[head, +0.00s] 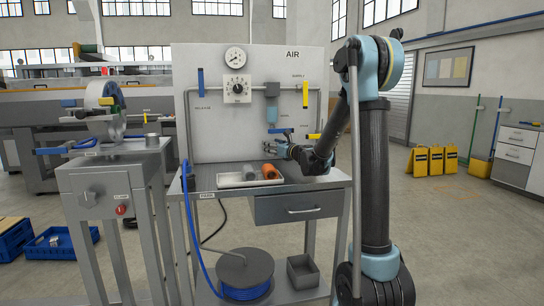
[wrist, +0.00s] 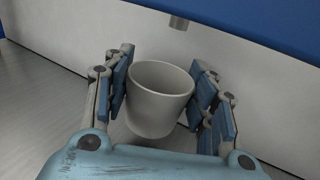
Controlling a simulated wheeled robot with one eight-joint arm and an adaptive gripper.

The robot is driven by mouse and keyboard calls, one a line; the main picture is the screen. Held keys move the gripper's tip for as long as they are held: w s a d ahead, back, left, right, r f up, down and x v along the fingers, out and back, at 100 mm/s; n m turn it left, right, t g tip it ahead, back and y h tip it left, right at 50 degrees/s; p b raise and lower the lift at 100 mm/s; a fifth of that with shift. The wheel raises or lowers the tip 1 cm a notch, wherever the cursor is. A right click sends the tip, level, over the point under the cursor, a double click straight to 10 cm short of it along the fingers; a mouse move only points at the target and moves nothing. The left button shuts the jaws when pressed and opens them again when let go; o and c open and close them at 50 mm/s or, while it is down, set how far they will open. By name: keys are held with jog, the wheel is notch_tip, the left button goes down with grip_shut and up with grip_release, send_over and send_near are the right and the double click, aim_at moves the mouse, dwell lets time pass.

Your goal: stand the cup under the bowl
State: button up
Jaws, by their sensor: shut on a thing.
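A pale grey cup (wrist: 155,116) sits between the blue finger pads of my gripper (wrist: 160,98) in the wrist view, with its open mouth showing. My gripper is shut on it. In the head view my gripper (head: 275,143) is in front of the white panel, low under the blue-grey bowl (head: 272,112); the cup is hard to make out there. Whether the cup touches the bench is unclear.
A white tray (head: 228,184) with a grey and an orange cylinder lies on the bench (head: 313,181), in front of the panel (head: 220,135). A yellow-handled valve (head: 305,96) is right of the bowl. A blue hose (head: 190,215) hangs at the bench's left edge.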

jog(key=shift+f, duration=1.6)
jog(key=shift+w+f, duration=0.2)
jog(key=shift+f, duration=0.05)
jog(key=o, duration=1.1)
jog(key=shift+f, duration=0.1)
jog(key=v, duration=1.2)
